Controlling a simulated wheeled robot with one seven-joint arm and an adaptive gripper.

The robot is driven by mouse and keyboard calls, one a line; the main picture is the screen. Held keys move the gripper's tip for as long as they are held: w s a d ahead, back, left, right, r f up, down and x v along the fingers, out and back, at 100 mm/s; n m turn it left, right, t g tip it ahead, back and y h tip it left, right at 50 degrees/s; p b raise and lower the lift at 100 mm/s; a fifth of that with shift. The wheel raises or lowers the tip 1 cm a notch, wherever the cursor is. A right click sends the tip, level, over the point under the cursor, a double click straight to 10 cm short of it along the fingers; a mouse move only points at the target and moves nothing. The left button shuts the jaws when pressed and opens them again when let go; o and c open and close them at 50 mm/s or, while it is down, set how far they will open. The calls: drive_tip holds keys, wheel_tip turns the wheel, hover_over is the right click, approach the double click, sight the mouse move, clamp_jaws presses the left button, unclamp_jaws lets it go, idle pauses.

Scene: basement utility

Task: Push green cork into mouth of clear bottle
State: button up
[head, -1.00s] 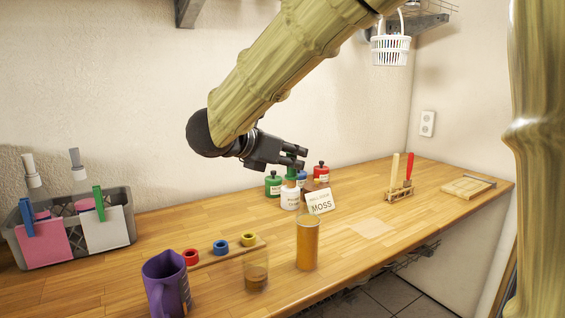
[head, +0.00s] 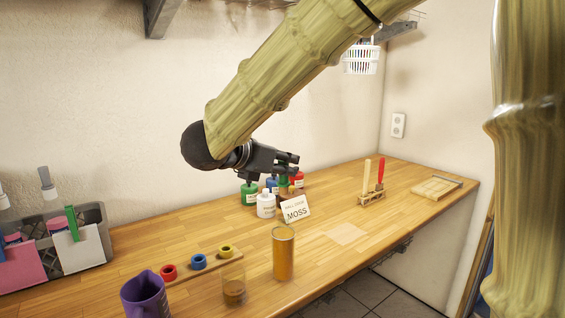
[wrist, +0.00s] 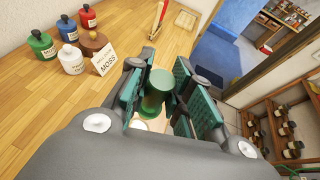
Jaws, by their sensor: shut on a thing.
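The green cork (wrist: 157,92) is between the fingers of my gripper (wrist: 160,98), which is shut on it. In the head view my gripper (head: 288,168) holds it above the table, by the small jars; the cork is partly hidden by the fingers. A tall clear vessel (head: 284,252) with amber contents stands upright nearer the front edge, apart from the gripper. A shorter clear glass (head: 234,284) stands left of it. I cannot tell which is the clear bottle. Under the cork in the wrist view a pale patch shows, mostly hidden by the fingers.
Green (head: 250,194), white (head: 266,205) and other jars stand behind a MOSS card (head: 296,210). A purple mug (head: 146,296) and a ring board (head: 205,264) are at front left. A tool rack (head: 371,197) stands right. A pale square (head: 345,234) lies flat on the table.

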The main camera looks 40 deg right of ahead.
sight(282, 194)
drive_tip(key=shift+f, duration=0.15)
drive_tip(key=shift+f+b, duration=2.25)
drive_tip(key=shift+b, duration=0.1)
drive_tip(key=shift+f+b, duration=1.4)
drive_tip(key=shift+b, duration=0.05)
drive_tip(key=o, duration=1)
drive_tip(key=shift+a+r, duration=0.1)
drive_tip(key=shift+a, duration=0.1)
drive_tip(key=v, duration=1.1)
drive_tip(key=shift+s+a+r, duration=0.1)
drive_tip(key=shift+a, duration=0.2)
